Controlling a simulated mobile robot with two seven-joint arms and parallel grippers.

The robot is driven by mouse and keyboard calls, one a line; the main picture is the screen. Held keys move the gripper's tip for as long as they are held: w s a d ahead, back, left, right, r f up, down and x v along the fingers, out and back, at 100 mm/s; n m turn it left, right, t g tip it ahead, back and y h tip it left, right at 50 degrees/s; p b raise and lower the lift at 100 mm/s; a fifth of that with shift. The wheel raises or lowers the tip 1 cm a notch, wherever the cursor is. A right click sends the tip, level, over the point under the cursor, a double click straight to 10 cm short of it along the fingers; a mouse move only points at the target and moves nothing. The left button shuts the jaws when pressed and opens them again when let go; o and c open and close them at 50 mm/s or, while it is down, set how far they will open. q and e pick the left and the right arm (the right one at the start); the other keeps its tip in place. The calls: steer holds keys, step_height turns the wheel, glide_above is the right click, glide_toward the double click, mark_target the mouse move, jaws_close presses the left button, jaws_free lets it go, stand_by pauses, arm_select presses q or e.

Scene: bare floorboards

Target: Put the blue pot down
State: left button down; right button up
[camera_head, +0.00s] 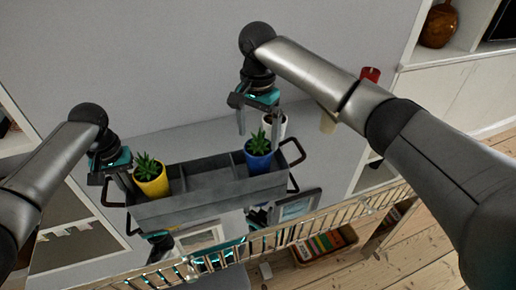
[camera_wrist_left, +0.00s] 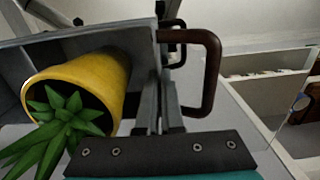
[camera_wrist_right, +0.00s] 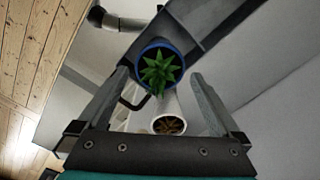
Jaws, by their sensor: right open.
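The blue pot (camera_head: 258,160) with a green succulent stands upright in the right end compartment of the grey tray (camera_head: 205,204). It also shows in the right wrist view (camera_wrist_right: 140,50), beyond my fingertips. My right gripper (camera_head: 258,128) is open and empty, above and behind the blue pot, apart from it. My left gripper (camera_head: 118,184) is at the tray's left end, its fingers close together on the end wall (camera_wrist_left: 143,75), beside the dark handle (camera_wrist_left: 211,75). The yellow pot (camera_head: 151,184) stands in the tray's left compartment, tilted in the left wrist view (camera_wrist_left: 88,75).
A white pot (camera_head: 282,125) stands behind the tray, near my right fingers; it shows between them in the right wrist view (camera_wrist_right: 168,112). The tray's middle compartment looks empty. A wire rack (camera_head: 300,232) runs in front. A red cup (camera_head: 371,74) is at the back right.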

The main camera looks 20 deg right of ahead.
steer(key=shift+r, duration=1.55)
arm_select(q)
steer(key=c, duration=1)
jaws_free()
